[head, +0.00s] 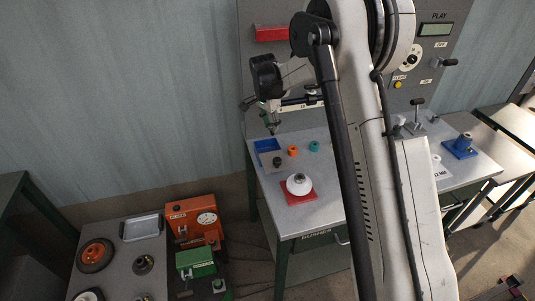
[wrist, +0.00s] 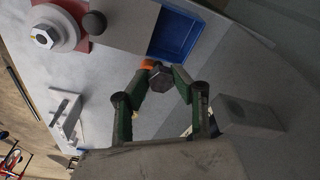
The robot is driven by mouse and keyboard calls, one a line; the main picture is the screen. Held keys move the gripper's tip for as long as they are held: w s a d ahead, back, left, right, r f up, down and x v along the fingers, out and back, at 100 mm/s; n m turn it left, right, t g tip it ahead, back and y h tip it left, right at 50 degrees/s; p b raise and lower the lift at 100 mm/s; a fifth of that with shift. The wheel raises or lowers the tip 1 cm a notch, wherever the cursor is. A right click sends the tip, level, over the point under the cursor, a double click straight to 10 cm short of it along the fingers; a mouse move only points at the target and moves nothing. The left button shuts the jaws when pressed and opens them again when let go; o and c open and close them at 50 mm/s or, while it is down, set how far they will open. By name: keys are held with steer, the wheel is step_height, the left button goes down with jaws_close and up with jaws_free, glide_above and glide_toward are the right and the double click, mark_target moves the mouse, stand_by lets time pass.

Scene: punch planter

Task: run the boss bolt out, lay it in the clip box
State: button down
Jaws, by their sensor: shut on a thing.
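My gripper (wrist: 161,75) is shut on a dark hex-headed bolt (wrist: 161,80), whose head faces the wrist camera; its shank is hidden. In the head view my gripper (head: 271,130) is above the back left of the table, just over a blue open-topped box (head: 262,144). In the wrist view the blue box (wrist: 178,33) lies just beyond the fingertips and looks empty. Whether it is the clip box I cannot tell for certain. A white round boss (wrist: 55,27) with a hex piece on top sits on a red plate (head: 301,199).
A grey block (wrist: 120,22) with a dark round knob (wrist: 94,23) stands beside the blue box. A blue fixture (head: 460,148) stands at the table's right. My arm hides the table's middle.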

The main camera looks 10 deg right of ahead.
step_height(320, 180, down, 5)
steer(key=shift+r+b, duration=0.1)
steer(key=shift+b, duration=0.55)
steer(key=c, duration=1.4)
jaws_free()
steer(key=shift+o, duration=0.2)
step_height(320, 180, up, 12)
steer(key=s+a, duration=0.1)
steer(key=shift+a, duration=0.3)
